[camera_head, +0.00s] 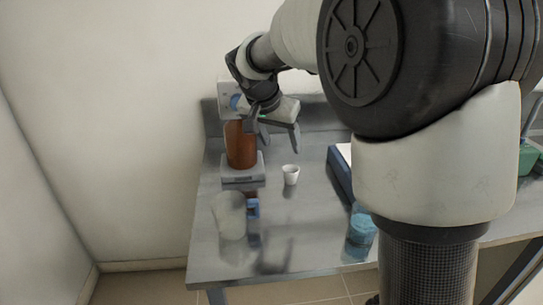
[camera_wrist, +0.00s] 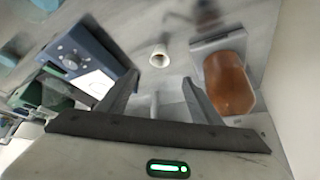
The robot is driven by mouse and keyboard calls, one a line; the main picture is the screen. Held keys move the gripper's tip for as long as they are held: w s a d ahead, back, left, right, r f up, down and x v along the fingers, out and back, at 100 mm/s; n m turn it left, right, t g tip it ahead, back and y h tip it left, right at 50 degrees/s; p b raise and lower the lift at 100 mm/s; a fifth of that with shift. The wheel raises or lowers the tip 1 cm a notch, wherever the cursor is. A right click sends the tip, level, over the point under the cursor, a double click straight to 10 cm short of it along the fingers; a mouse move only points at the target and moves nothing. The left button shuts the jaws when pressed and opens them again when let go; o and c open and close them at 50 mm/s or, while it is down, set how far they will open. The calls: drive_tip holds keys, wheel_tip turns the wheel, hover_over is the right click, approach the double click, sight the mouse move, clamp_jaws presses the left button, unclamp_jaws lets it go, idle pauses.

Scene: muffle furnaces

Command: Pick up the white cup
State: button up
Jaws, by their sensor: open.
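The white cup (camera_head: 290,174) is small and stands upright on the metal table, right of the scale with the brown bottle. It also shows in the wrist view (camera_wrist: 159,57), ahead of and between my fingers. My gripper (camera_head: 279,133) is above the table, over the brown bottle's right side and higher than the cup. In the wrist view my gripper (camera_wrist: 155,92) has its two fingers spread wide apart with nothing between them. The cup is apart from both fingers.
A clear beaker (camera_head: 230,216) and a small blue object (camera_head: 253,208) are nearer. A blue device (camera_wrist: 84,58) and a blue-filled beaker (camera_head: 361,232) are to the right.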

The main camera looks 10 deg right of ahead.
sight(291, 170)
drive_tip(key=b+x, duration=0.3)
drive_tip(key=x, duration=1.4)
drive_tip(key=shift+w+d+f, duration=0.1)
drive_tip(key=shift+d+f, duration=0.05)
drive_tip(key=shift+d, duration=0.05)
drive_tip(key=c, duration=1.1)
